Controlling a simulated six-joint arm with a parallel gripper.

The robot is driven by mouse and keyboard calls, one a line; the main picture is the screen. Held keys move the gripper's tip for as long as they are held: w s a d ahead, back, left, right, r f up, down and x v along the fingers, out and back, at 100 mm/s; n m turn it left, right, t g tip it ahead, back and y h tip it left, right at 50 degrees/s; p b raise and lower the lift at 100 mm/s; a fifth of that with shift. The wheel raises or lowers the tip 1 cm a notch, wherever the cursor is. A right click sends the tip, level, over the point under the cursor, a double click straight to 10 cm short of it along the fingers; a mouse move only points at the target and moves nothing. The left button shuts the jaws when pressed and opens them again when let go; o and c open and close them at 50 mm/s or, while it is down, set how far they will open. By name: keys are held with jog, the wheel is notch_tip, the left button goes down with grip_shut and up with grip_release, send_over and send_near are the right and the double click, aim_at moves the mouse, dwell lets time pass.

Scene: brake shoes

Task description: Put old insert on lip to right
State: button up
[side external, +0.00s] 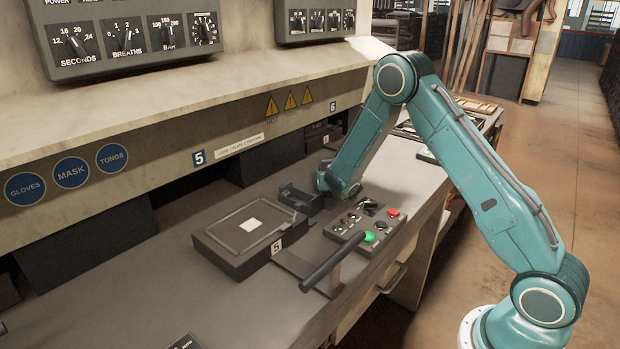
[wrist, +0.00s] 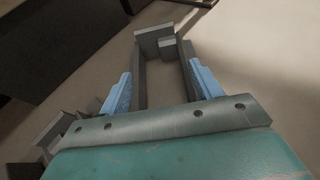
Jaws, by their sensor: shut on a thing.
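My gripper (side external: 299,198) is low over the bench, just behind the right back corner of the flat dark unit marked 5. In the wrist view, my gripper (wrist: 163,55) has two dark fingers with blue pieces on their outer sides. It is shut on a small grey block, which I take to be the old insert (wrist: 154,36), at the far end of the fingers. The insert is too small to make out in the side view. I cannot tell for sure which edge is the lip, or whether the insert touches anything below.
The dark unit (side external: 222,258) with a pale square on its lid lies left of my gripper. A button panel (side external: 366,228) and a black lever handle (side external: 333,262) stand in front. Dark recesses run under the shelf behind.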

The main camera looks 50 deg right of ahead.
jog(key=o, duration=1.5)
jog(key=shift+f, duration=0.1)
jog(key=shift+o, duration=0.2)
jog(key=shift+f, duration=0.1)
jog(key=shift+s+a, duration=0.1)
jog(key=v, duration=1.3)
jog(key=shift+r, duration=0.25)
jog(key=shift+s+a, duration=0.15)
jog(key=shift+s, duration=0.05)
